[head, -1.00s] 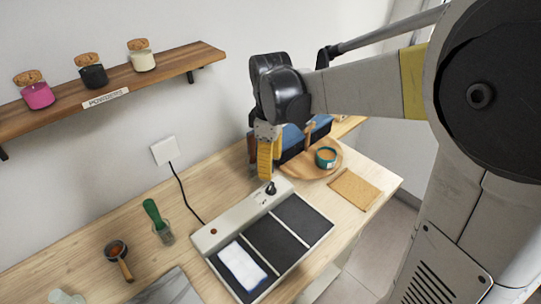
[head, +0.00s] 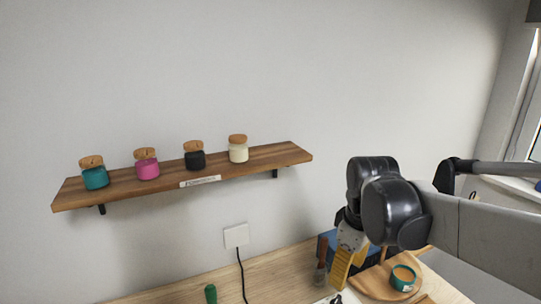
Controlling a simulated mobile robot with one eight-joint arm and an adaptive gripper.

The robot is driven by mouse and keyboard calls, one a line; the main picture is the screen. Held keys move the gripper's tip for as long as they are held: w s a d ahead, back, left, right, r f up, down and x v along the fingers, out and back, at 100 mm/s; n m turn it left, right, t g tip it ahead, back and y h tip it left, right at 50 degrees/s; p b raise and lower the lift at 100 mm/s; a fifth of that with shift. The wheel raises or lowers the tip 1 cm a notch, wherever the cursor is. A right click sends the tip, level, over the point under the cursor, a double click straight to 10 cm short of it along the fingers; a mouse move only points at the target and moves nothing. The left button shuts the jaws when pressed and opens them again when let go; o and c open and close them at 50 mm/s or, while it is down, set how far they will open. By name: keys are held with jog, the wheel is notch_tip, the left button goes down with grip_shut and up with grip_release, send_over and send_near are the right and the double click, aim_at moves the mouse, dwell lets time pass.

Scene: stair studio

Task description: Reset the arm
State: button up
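My arm reaches in from the right in the head view, with its dark wrist joint over the right part of the table. My gripper (head: 343,270) points down with its yellow fingers close above the table, in front of a blue box. I cannot tell from this angle whether the fingers are open or shut. No held object shows at the fingers.
A wooden wall shelf (head: 250,163) holds several cork-topped jars, including a teal one (head: 95,176) and a pink one (head: 147,167). A round wooden board (head: 372,284) bears a teal cup (head: 403,279). A blue box (head: 328,243) stands behind my gripper. A green handle (head: 210,293) shows below.

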jog(key=s+f+m+t, duration=0.1)
jog(key=s+m+t, duration=0.4)
jog(key=s+m, duration=0.3)
jog(key=s, duration=0.3)
jog(key=shift+m+t+b, duration=0.3)
jog(key=shift+t+b, duration=0.05)
jog(key=shift+t, duration=0.05)
